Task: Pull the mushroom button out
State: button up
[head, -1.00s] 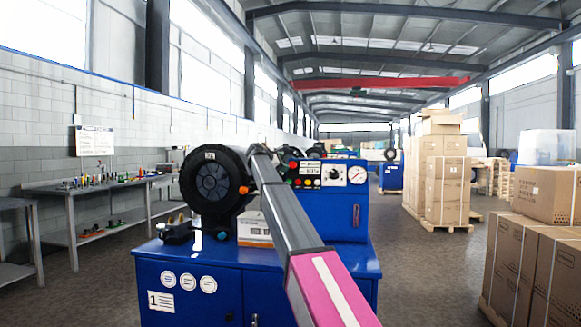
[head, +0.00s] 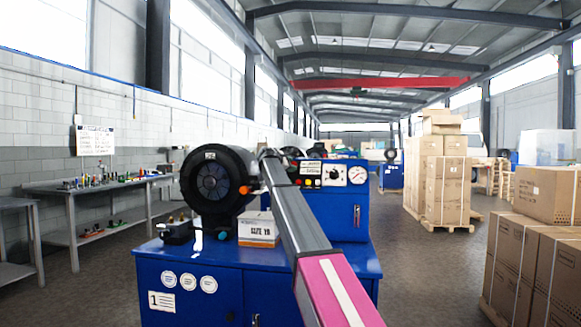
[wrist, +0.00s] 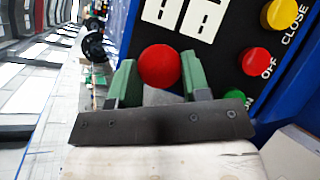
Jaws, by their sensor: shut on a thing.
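The red mushroom button (wrist: 159,66) stands on the dark control panel (wrist: 225,45) of the blue crimper unit. My gripper (wrist: 158,80) has one green finger on each side of the round head and is shut on it. The button's stem and base are hidden behind the head and fingers. In the head view my arm covers the button and the left part of the panel (head: 345,184).
Yellow (wrist: 282,14), red OFF (wrist: 256,62) and green (wrist: 235,96) buttons sit close to the right finger. In the head view, the black crimper head (head: 212,182) stands left of my arm, with a white box (head: 257,229) on the blue cabinet (head: 190,265).

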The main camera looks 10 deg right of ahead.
jog(key=shift+s+a+r, duration=0.15)
jog(key=shift+s+r, duration=0.1)
jog(key=shift+s, duration=0.25)
jog(key=o, duration=1.3)
jog(key=v, duration=1.1)
